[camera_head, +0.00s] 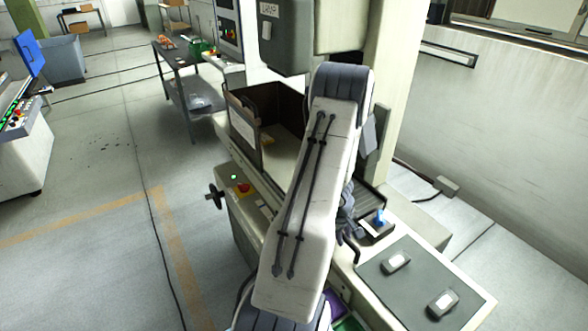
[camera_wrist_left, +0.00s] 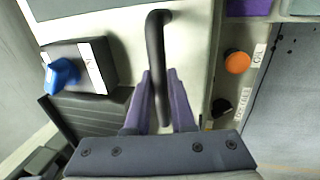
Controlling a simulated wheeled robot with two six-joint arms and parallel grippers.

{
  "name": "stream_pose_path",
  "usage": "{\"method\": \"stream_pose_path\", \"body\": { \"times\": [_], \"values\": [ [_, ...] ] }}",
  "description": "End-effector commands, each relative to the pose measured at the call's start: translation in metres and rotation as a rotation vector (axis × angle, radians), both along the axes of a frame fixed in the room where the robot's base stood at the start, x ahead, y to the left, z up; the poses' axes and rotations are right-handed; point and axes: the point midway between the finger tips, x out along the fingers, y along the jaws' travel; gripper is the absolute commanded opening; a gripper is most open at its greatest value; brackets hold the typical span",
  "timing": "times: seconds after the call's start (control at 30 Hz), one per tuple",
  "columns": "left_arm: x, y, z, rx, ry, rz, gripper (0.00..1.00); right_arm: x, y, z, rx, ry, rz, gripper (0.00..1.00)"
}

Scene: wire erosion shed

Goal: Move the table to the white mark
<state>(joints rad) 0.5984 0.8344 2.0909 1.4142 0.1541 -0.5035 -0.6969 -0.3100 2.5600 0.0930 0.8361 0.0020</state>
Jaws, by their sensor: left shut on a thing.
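My left gripper (camera_wrist_left: 158,85) is shut on a black bar handle (camera_wrist_left: 157,30), with one purple-grey finger on each side of the bar. The handle stands on a pale machine surface (camera_wrist_left: 125,25), which may be part of the table; I cannot tell where the table ends. In the head view my left gripper (camera_head: 349,212) is mostly hidden by my arm. The blue knob (camera_head: 380,216) shows to its right. My right gripper is out of view.
Ridged dark bellows (camera_wrist_left: 75,118) lie left of the handle. An orange button (camera_wrist_left: 238,62) and a black knob (camera_wrist_left: 221,107) are on its right. A grey panel (camera_head: 420,275) with two pale blocks is at front right. A handwheel (camera_head: 215,196) sticks out leftward over open floor.

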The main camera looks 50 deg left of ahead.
Motion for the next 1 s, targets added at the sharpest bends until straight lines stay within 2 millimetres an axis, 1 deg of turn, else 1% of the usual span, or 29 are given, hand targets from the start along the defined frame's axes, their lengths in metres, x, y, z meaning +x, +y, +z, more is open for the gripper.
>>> {"method": "stream_pose_path", "body": {
  "times": [0.43,1.0],
  "values": [
    [0.001,0.001,0.001,0.000,-0.002,0.001,0.00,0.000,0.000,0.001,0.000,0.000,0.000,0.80],
    [0.003,0.027,0.003,0.006,-0.004,0.005,0.00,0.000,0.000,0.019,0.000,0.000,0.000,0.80]
  ]
}}
